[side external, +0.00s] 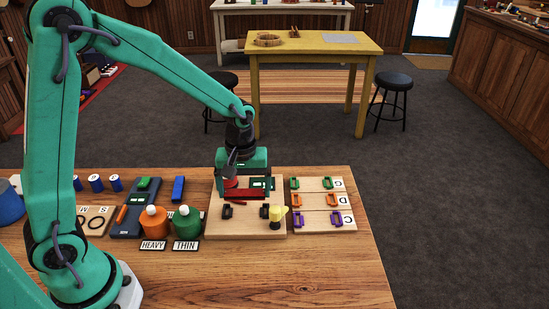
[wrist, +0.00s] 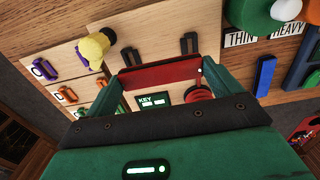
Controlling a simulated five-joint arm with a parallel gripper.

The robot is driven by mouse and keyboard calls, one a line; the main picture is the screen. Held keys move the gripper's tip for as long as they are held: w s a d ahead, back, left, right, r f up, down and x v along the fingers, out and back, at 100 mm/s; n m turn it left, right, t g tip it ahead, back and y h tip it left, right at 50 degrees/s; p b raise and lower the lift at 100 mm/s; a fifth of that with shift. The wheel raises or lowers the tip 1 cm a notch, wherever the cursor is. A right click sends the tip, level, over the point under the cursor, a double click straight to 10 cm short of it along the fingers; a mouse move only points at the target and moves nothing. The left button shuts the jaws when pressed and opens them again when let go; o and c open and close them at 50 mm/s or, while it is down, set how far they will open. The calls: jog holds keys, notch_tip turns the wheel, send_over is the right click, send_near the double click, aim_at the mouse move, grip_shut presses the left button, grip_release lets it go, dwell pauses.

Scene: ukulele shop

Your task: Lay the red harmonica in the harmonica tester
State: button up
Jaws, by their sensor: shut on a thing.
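The red harmonica (side external: 246,194) is a long red bar between the fingers of my gripper (side external: 246,188), which is shut on its two ends. It also shows in the wrist view (wrist: 160,74), lying crosswise between the green fingers (wrist: 167,80). The harmonica tester (side external: 279,226) is a pale wooden board with a yellow bulb (side external: 278,214), a KEY display (wrist: 154,100), a red round part (wrist: 198,92) and two dark upright clips (side external: 227,210) (side external: 264,212). The harmonica is over the board, between the display and the clips; I cannot tell its exact height. The clips are empty.
Right of the tester is a lettered board (side external: 322,183) with green, orange and purple clips. Left are an orange bottle (side external: 153,224) and a green bottle (side external: 187,224) with HEAVY and THIN labels, and a blue bar (side external: 178,188). The table's front right is clear.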

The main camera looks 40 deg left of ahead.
jog(key=shift+f, duration=1.75)
jog(key=shift+f, duration=0.55)
jog(key=o, duration=0.7)
jog(key=shift+r, duration=3.95)
